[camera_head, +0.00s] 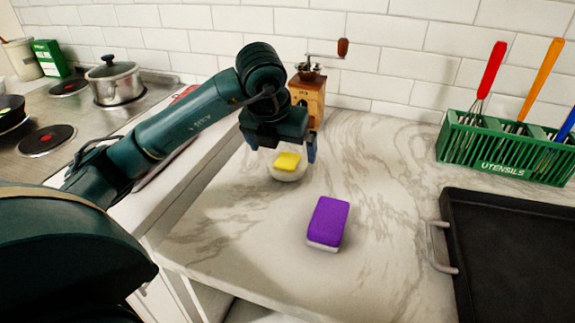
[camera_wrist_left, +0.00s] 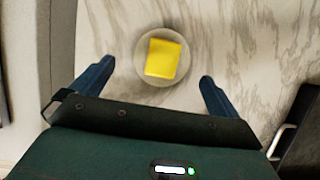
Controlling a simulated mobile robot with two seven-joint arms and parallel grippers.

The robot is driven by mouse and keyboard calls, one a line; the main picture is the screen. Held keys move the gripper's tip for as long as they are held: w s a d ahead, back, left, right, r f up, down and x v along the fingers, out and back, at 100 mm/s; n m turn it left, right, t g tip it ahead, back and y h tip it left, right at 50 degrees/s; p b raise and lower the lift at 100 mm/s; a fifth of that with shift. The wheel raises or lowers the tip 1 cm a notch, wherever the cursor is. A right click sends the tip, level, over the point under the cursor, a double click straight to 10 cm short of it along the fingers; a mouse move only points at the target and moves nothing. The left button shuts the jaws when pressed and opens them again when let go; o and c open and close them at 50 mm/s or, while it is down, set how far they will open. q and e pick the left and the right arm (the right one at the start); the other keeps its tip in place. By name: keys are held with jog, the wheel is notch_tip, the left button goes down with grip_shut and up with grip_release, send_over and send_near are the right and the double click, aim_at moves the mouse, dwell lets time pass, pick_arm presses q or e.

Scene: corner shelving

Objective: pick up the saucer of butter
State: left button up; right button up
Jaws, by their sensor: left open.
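A small pale saucer (camera_head: 287,176) stands on the marble counter with a yellow block of butter (camera_head: 288,161) on it. In the left wrist view the round saucer (camera_wrist_left: 142,75) lies just beyond the fingertips, a little left of the middle between them, with the butter (camera_wrist_left: 163,58) on top. My left gripper (camera_head: 282,156) points down over the saucer. Its fingers (camera_wrist_left: 155,82) are wide open and hold nothing. I cannot tell the exact height of the fingertips above the counter. My right gripper is not in view.
A wooden coffee grinder (camera_head: 309,92) stands close behind my left gripper. A purple sponge (camera_head: 329,222) lies in front of the saucer. A green utensil basket (camera_head: 505,150) and a black tray (camera_head: 515,250) are at the right. A pot (camera_head: 115,83) sits on the stove at left.

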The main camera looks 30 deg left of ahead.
aim_at(287, 159)
pick_arm(q)
jog(key=x, duration=0.5)
jog(key=shift+w+d, duration=0.1)
jog(key=shift+w, duration=0.1)
jog(key=shift+c, duration=0.2)
jog(key=c, duration=1.3)
